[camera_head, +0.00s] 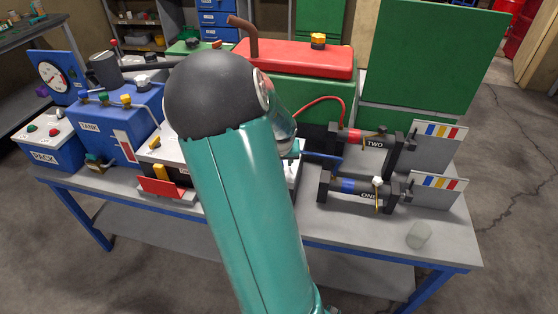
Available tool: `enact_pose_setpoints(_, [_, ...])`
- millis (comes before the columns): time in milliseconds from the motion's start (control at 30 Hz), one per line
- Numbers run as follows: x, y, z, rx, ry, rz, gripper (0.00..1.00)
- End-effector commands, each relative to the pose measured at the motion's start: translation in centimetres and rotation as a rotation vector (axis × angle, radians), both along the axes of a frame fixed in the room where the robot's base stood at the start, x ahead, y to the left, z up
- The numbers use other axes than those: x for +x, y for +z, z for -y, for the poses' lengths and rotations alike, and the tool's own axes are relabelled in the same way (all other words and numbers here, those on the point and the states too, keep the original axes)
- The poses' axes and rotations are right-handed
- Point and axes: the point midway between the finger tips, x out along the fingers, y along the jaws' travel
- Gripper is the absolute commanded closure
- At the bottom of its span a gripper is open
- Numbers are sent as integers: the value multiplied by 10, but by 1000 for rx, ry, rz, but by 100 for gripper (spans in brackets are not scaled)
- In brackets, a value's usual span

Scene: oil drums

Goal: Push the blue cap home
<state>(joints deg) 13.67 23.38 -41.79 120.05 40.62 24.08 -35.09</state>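A blue box marked TANK (140,122) stands on the left part of the bench. Small coloured fittings sit along its top. A small blue one (84,97), at the left of that row, may be the blue cap; it is too small to tell how it is seated. A blue band (348,186) also shows on the dark cylinder marked ONE (368,194). My teal arm with its black joint fills the middle of the view. My gripper is hidden behind the arm, so its fingers do not show.
The bench (320,222) also bears a box marked PACK (47,146), a dial panel (54,76), a cylinder marked TWO (365,141) and a small pale cylinder (419,235). A red-topped green machine (300,60) stands behind. The bench's front right is mostly clear.

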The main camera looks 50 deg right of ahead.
Motion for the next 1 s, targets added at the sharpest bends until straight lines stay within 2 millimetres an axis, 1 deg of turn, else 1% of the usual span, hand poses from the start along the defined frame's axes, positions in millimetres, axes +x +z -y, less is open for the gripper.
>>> enact_pose_setpoints(167, [0,1,0,-1,0,1,47])
enact_pose_setpoints(267, [-1,7,-1,-3,1,2,47])
enact_pose_setpoints(333, [-2,14,-4,-3,4,3,47])
enact_pose_setpoints(700, [-18,77,-25,0,6,6,47])
enact_pose_setpoints(900, [-27,105,-33,0,5,5,47])
enact_pose_setpoints(1000, [-29,115,-37,1,5,5,47])
